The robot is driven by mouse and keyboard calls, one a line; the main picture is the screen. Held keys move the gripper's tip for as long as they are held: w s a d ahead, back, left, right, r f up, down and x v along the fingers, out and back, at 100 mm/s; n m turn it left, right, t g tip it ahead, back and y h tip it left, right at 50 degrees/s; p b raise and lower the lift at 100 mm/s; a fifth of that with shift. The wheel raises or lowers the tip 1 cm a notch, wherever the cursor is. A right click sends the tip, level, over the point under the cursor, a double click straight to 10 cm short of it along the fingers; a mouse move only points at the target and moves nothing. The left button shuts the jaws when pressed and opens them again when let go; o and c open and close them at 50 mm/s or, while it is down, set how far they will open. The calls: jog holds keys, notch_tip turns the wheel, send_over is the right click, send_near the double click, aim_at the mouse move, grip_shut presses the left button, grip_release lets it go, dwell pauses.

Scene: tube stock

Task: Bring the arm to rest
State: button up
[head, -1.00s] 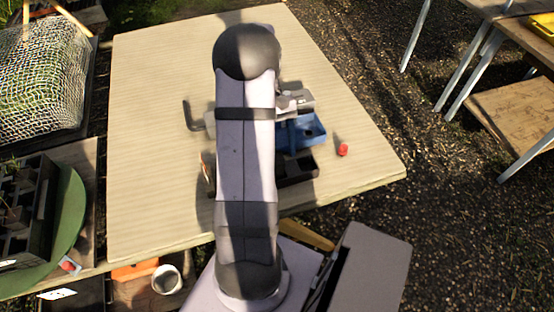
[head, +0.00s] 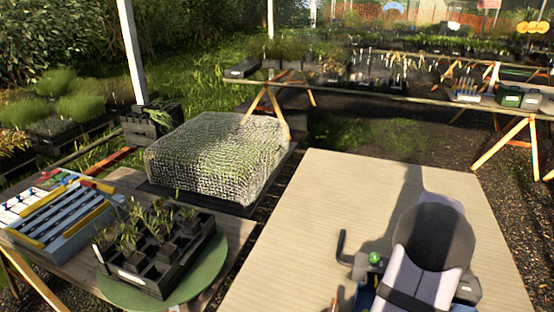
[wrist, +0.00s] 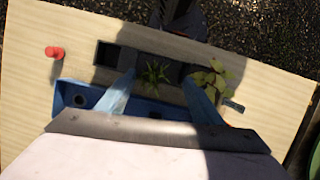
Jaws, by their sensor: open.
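In the wrist view, the two bluish fingers of my gripper (wrist: 159,80) stand wide apart, with nothing held between them. Past the fingers is a dark compartment tray (wrist: 165,42) holding a spiky green seedling (wrist: 154,76), seen between the fingers, and a broad-leaved plant (wrist: 214,76) by the right finger. A blue tray (wrist: 72,92) with round holes lies left of and partly behind the left finger. In the head view my arm rises at the lower right over the table; my gripper is hidden there.
The tabletop (head: 340,190) is bare beyond my arm. A red piece (wrist: 55,52) lies alone on the table. A potted-seedling tray (head: 160,255) and a net-covered bed (head: 215,155) stand at left.

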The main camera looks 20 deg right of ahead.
jog(key=shift+n+h, duration=0.5)
jog(key=shift+n, duration=0.3)
jog(key=w+a, duration=0.1)
jog(key=a, duration=0.1)
jog(key=w+a+r, duration=0.1)
jog(key=w+a, duration=0.3)
jog(key=shift+w+a+r, duration=0.1)
jog(key=shift+w+r, duration=0.1)
jog(key=shift+r, duration=0.05)
jog(key=w+a+r+n+t+h+p, duration=0.1)
jog(key=a+n, duration=0.5)
jog(key=a, duration=2.1)
jog(key=shift+t+p, duration=0.45)
jog(key=shift+t, duration=0.55)
